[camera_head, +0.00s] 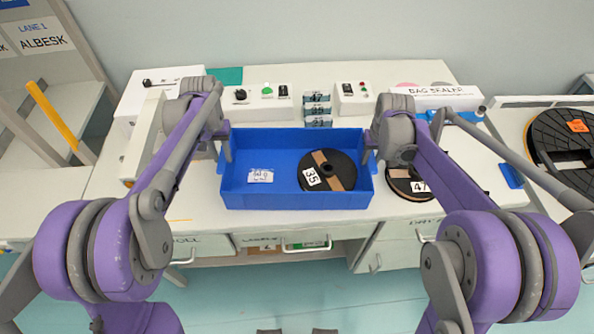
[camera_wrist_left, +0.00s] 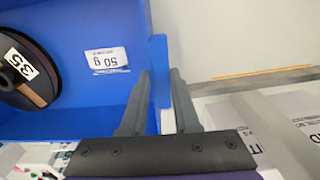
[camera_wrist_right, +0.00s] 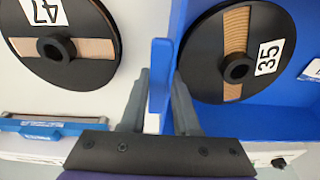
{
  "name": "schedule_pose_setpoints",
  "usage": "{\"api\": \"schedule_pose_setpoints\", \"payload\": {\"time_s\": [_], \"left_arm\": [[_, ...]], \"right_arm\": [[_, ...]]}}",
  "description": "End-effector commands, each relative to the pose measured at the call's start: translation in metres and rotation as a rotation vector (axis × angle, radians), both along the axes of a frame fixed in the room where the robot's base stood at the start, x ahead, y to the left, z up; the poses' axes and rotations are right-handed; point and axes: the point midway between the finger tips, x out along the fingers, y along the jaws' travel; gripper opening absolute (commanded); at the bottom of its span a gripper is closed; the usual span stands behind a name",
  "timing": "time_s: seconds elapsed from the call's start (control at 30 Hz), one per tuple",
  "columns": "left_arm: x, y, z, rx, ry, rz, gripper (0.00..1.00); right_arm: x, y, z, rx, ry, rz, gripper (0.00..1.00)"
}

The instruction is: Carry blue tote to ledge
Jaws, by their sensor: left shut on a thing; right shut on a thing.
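The blue tote (camera_head: 292,198) is over the white worktable in the middle of the head view; I cannot tell whether it touches the tabletop. Inside it are a black spool marked 35 (camera_head: 340,168) at the right and a white label reading 50 g (camera_head: 260,175) at the left. My left gripper (camera_head: 226,150) is shut on the tote's left handle tab, which stands between its fingers in the left wrist view (camera_wrist_left: 160,75). My right gripper (camera_head: 371,148) is shut on the right handle tab, seen in the right wrist view (camera_wrist_right: 160,75). The ledge is not clearly identifiable.
A spool marked 47 (camera_head: 408,186) lies on the table right of the tote. A bag sealer (camera_head: 440,92) and control boxes (camera_head: 265,96) stand along the back. Drawers (camera_head: 300,245) are below the front edge. A large black spool (camera_head: 565,140) sits at far right, shelves at far left.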

Motion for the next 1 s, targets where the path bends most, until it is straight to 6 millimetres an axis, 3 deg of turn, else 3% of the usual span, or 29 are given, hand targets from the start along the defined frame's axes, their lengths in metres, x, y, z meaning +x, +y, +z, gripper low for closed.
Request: {"api": "schedule_pose_setpoints", "payload": {"time_s": [0.33,0.8,1.0], "left_arm": [[0.006,0.000,0.018,0.000,-0.011,0.000,0.00],[0.034,0.000,0.090,0.000,-0.066,0.000,0.00],[0.036,0.000,0.094,0.000,-0.070,0.000,0.00]], "right_arm": [[0.006,0.000,0.018,0.000,-0.011,0.001,0.00],[0.035,0.000,0.090,0.000,-0.066,0.001,0.00],[0.037,0.000,0.094,0.000,-0.070,0.000,0.00]]}}
